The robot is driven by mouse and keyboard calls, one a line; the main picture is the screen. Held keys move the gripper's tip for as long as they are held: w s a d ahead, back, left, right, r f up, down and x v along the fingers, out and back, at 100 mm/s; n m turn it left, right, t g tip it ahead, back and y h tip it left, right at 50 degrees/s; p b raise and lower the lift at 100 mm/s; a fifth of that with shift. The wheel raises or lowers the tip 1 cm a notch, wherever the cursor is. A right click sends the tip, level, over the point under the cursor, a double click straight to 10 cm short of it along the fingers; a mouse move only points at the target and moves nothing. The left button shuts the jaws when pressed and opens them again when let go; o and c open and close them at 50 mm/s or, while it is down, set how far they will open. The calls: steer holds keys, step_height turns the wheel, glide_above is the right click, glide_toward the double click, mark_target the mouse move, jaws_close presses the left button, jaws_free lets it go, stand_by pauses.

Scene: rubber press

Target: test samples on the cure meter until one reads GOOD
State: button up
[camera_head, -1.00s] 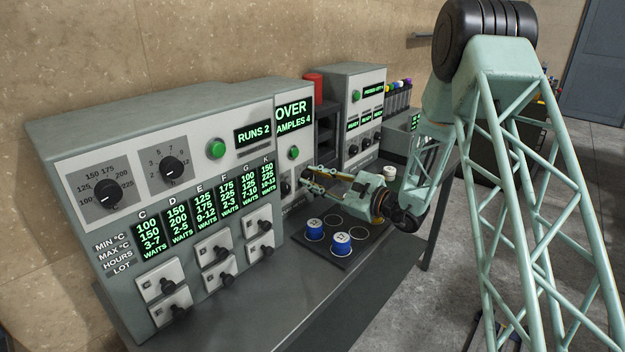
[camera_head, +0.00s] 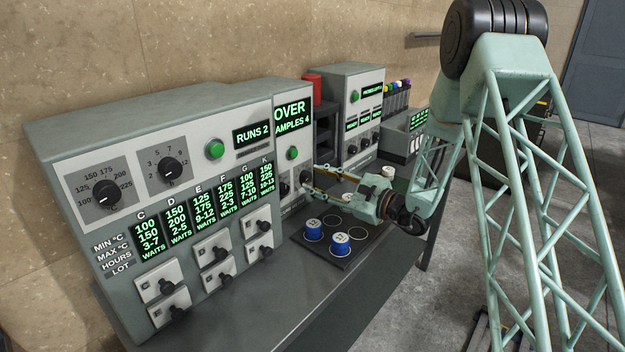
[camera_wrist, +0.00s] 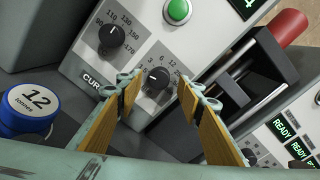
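The cure meter (camera_head: 291,136) is the narrow grey unit in the middle, with a green-lit display (camera_head: 292,116) reading "OVER" and "SAMPLES 4", partly cut off by the housing. Contact cannot be told.
The large press panel (camera_head: 70,170) at left reads "RUNS 2" and has several lot knobs. A red cylinder (camera_head: 312,86) and a grey unit with "READY" displays (camera_head: 352,80) stand behind. A white-topped pot (camera_head: 388,171) stands beyond my gripper. Mat circles beside the pots are empty.

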steer(key=v, duration=0.9)
steer(key=shift+s+d, duration=0.3)
